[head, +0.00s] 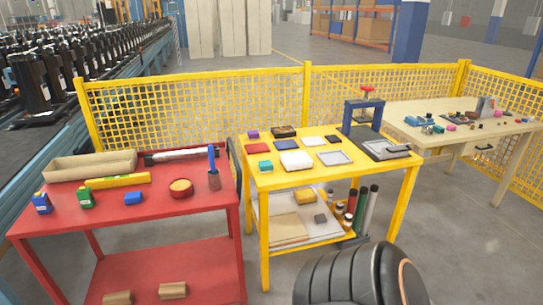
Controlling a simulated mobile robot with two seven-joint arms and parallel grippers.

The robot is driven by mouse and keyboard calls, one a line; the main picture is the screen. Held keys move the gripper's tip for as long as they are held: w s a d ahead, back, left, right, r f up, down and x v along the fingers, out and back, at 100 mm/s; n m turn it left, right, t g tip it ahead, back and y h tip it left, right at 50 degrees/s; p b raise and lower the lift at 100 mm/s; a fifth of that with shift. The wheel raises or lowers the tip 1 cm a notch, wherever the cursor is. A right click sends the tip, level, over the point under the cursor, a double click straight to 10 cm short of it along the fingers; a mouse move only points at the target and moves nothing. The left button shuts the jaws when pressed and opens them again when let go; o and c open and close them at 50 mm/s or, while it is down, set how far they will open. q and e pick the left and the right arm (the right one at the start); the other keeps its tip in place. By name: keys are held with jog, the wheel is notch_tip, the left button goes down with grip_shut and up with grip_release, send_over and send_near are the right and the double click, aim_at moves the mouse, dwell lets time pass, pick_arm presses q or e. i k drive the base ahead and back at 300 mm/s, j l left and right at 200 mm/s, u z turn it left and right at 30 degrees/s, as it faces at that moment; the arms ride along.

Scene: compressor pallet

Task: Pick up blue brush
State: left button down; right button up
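Neither of my grippers is in the head view.
A large black ribbed object (350,278) fills the lower front.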

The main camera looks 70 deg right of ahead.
aim_at(212, 154)
jog(key=z, duration=1.55)
